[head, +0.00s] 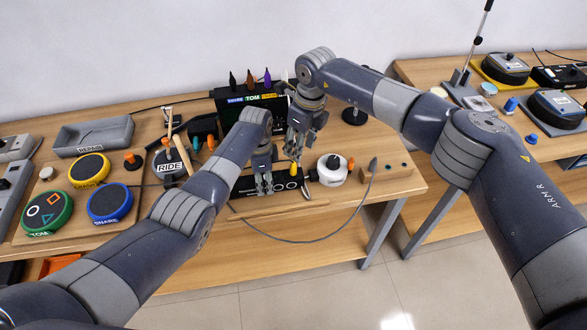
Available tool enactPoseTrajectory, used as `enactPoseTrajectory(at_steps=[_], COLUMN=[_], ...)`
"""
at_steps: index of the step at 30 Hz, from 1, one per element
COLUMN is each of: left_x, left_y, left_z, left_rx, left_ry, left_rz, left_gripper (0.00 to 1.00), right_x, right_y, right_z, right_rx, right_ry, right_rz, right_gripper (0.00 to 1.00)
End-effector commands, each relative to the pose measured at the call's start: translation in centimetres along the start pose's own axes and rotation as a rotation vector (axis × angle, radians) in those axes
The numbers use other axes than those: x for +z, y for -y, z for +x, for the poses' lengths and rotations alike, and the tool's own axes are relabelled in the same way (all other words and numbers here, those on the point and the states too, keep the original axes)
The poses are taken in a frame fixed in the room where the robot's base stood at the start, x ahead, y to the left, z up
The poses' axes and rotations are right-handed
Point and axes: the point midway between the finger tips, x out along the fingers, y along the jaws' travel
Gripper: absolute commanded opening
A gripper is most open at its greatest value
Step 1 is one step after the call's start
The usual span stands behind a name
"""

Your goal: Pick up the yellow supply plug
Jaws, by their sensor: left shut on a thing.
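The yellow supply plug (293,169) is a small yellow piece standing at the back edge of a black box (289,184) with pale ring markings on its face. My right gripper (294,155) points down directly above the plug, its fingertips at or very near the plug's top. Whether they are closed around it is too small to tell. My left gripper (264,187) is lower and to the left, pointing down at the black box. It is shut on the box, and its fingers hide part of it.
A white round piece with a black knob (332,168) and a wooden block with a grey plug (386,167) stand to the right. A grey cable (318,238) loops over the table's front edge. Drum pads (110,203) fill the left; the labelled black unit (250,103) stands behind.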

Motion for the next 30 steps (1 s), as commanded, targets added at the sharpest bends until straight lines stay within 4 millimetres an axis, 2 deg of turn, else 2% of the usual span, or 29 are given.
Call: enactPoseTrajectory(at_steps=[3, 7, 30], left_x=[0.0, 0.0, -0.1], left_y=[-0.1, -0.1, 0.0], left_z=[0.0, 0.0, 0.0], left_rx=[0.001, 0.001, 0.0], left_ry=[0.0, 0.0, 0.0], left_rz=[0.001, 0.001, 0.001], left_gripper=[0.06, 0.06, 0.06], right_x=[0.1, 0.1, 1.0], right_y=[-0.1, -0.1, 0.6], right_z=[2.5, 4.2, 8.7], right_rx=[0.004, 0.003, 0.003], right_ry=[-0.001, 0.002, 0.004], right_rz=[0.002, 0.002, 0.002], right_gripper=[0.4, 0.4, 0.4])
